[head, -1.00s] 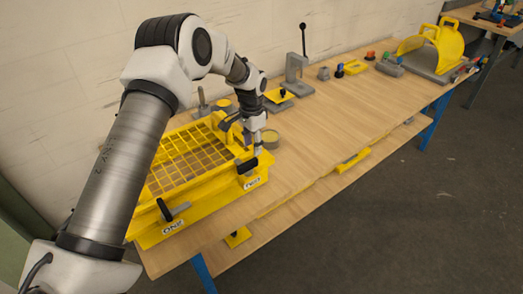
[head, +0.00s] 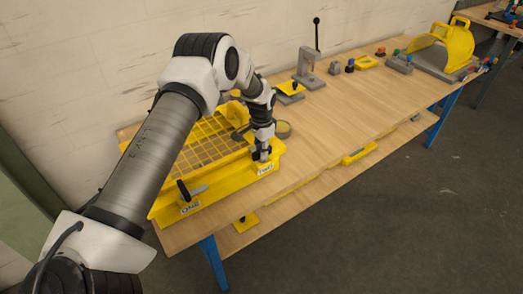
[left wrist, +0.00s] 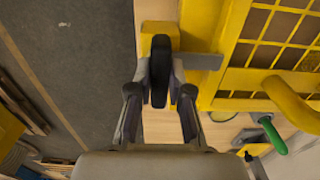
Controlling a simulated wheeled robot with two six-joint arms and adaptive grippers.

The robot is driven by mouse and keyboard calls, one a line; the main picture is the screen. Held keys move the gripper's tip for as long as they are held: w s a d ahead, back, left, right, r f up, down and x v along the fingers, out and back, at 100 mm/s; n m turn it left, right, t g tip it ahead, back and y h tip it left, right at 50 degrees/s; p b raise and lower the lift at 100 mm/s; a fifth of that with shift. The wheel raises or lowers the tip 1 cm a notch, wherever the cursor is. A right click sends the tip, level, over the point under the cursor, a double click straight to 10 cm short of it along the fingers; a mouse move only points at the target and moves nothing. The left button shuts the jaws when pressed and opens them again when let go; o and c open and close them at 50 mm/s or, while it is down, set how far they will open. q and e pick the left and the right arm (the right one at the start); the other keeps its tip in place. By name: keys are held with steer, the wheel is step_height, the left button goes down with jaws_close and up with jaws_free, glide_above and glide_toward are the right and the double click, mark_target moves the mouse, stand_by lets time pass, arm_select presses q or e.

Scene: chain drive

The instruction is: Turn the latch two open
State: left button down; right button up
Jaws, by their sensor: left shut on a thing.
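Latch two has a black handle (left wrist: 160,72) and a grey bar (left wrist: 202,61) that reaches right over the yellow frame's edge in the left wrist view. My left gripper (left wrist: 160,88) is shut on the black handle, with one finger on each side. In the head view my left gripper (head: 262,156) is at the right front corner of the yellow grid frame (head: 232,183), just above the "TWO" label (head: 265,169). It hides most of the latch there. My right gripper is in neither view.
Latch one (head: 184,190) is at the frame's near left corner, by the "ONE" label. A grey press (head: 311,68) stands farther back. The table's front right is clear.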

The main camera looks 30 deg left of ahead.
arm_select(q)
steer(key=shift+f, duration=0.15)
steer(key=m+b, duration=0.2)
steer(key=m, duration=0.1)
steer(key=shift+f+b, duration=0.2)
steer(key=shift+b, duration=0.2)
steer(key=m+b, duration=0.2)
steer(key=m, duration=0.2)
steer(key=shift+s, duration=0.1)
steer(key=m+b, duration=0.2)
steer(key=m, duration=0.3)
steer(key=shift+m, duration=0.4)
steer(key=m+b, duration=0.1)
steer(key=m, duration=0.4)
steer(key=shift+d, duration=0.1)
steer(key=c, duration=1.1)
jaws_free()
steer(key=shift+r, duration=0.1)
